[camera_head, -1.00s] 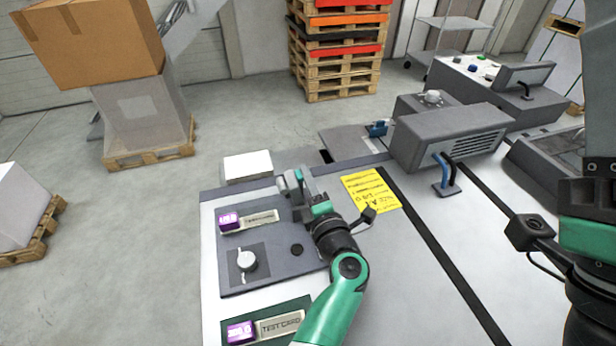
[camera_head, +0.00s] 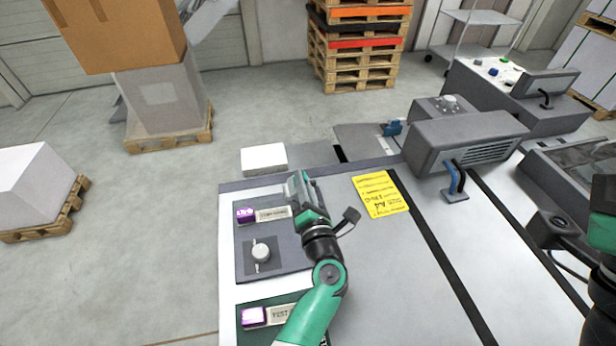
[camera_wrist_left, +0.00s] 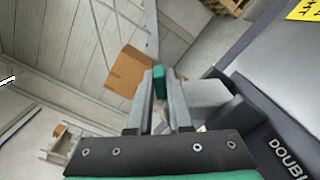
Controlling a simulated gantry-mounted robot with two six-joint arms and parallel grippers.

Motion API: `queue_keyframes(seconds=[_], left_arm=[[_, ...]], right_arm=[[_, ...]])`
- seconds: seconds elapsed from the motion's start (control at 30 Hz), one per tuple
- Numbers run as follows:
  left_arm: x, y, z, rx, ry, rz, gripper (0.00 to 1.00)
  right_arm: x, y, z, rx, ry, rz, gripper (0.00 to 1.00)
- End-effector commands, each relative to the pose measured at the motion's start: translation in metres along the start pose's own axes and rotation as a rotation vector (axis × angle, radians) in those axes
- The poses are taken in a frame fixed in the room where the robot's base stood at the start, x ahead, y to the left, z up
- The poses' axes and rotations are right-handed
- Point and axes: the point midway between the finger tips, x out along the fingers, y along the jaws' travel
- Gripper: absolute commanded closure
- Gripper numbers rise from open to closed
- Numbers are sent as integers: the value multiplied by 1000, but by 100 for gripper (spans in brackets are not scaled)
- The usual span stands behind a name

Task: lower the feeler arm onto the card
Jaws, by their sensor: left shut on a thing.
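My left gripper (camera_head: 298,188) is over the far edge of the grey panel (camera_head: 270,237) on the machine. In the left wrist view its fingers (camera_wrist_left: 159,98) are closed around a small green piece (camera_wrist_left: 159,82). This piece appears to be the tip of the feeler arm; the rest of that arm is hidden or cannot be made out. A green plate (camera_head: 244,338) with a label starting "TEST" lies at the panel's near end, partly behind my left arm. I cannot make out the card under the feeler. My right gripper is out of view; part of that arm shows at the right edge.
A yellow note (camera_head: 380,194) lies to the right. A grey vented housing (camera_head: 465,140) stands farther right. The light top between them is mostly clear.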

Motion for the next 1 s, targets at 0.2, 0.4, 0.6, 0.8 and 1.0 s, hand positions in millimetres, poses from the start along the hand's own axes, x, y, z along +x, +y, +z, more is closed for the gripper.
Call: queue_keyframes(seconds=[0.2,0.4,0.6,0.8,1.0], left_arm=[[1,2,-6,7,6,4,100],[1,2,-7,8,8,5,100],[1,2,-7,9,9,5,74],[1,2,-6,7,6,4,52],[0,2,-5,6,4,3,52]], right_arm=[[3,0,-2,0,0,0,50],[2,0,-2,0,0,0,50],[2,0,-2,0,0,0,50],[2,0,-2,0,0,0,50],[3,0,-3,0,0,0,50]])
